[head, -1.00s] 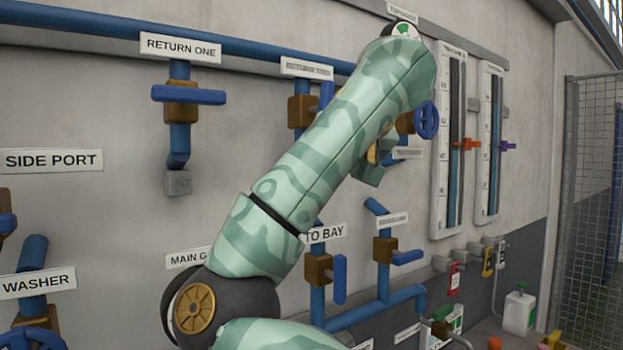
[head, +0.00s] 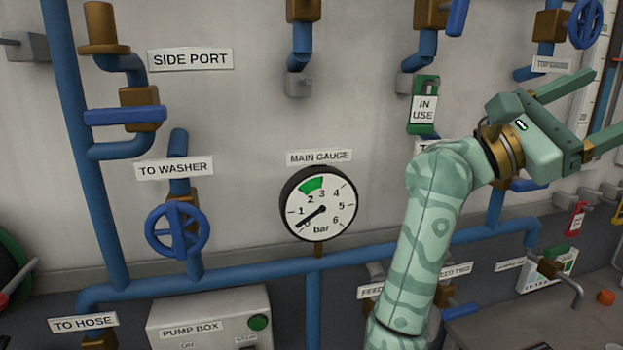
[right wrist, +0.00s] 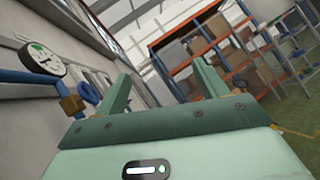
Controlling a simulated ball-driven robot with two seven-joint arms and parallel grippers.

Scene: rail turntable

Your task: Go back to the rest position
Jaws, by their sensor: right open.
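My right gripper (head: 604,103) is at the right of the head view, raised in front of the pipe wall. Its two fingers are spread apart and point to the upper right. In the right wrist view the gripper (right wrist: 162,72) is open, with nothing between its fingers. My right arm comes up from the bottom and hides part of the pipes and labels behind it. My left gripper is not in view.
The wall has blue pipes (head: 225,280), a main gauge (head: 319,203) with its needle near 0, a blue handwheel (head: 177,229), and a green "in use" tag (head: 424,107). A pump box (head: 209,318) stands below. The right wrist view shows shelving with boxes (right wrist: 205,68).

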